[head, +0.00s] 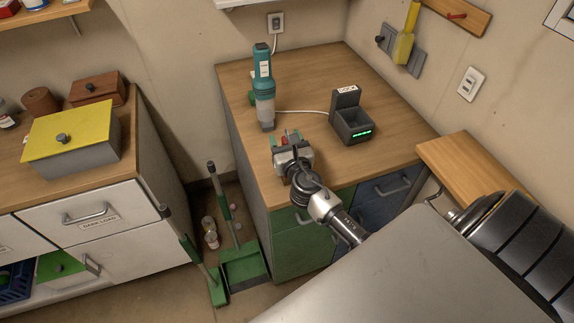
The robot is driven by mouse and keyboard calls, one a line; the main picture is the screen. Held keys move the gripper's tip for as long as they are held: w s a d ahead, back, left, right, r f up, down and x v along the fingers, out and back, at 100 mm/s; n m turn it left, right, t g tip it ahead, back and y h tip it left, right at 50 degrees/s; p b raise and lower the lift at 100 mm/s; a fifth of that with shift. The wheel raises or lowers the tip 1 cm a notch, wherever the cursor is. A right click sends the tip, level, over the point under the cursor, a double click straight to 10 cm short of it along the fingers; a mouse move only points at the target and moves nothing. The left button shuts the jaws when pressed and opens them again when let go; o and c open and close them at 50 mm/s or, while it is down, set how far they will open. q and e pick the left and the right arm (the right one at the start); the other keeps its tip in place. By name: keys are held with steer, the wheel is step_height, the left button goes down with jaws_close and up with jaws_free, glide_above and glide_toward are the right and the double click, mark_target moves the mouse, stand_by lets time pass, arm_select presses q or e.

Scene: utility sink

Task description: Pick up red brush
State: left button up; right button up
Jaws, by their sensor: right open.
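No whole red brush shows. My left gripper is out of view.
A teal handheld device (263,85) stands behind the gripper, and a dark charger box (351,118) stands to its right. A yellow-handled tool (405,38) hangs on the wall. A green broom and dustpan (243,262) stand on the floor left of the cabinet.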

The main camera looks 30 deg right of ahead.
steer(key=shift+s, duration=0.1)
steer(key=shift+c, duration=0.7)
jaws_close()
steer(key=shift+r, duration=0.1)
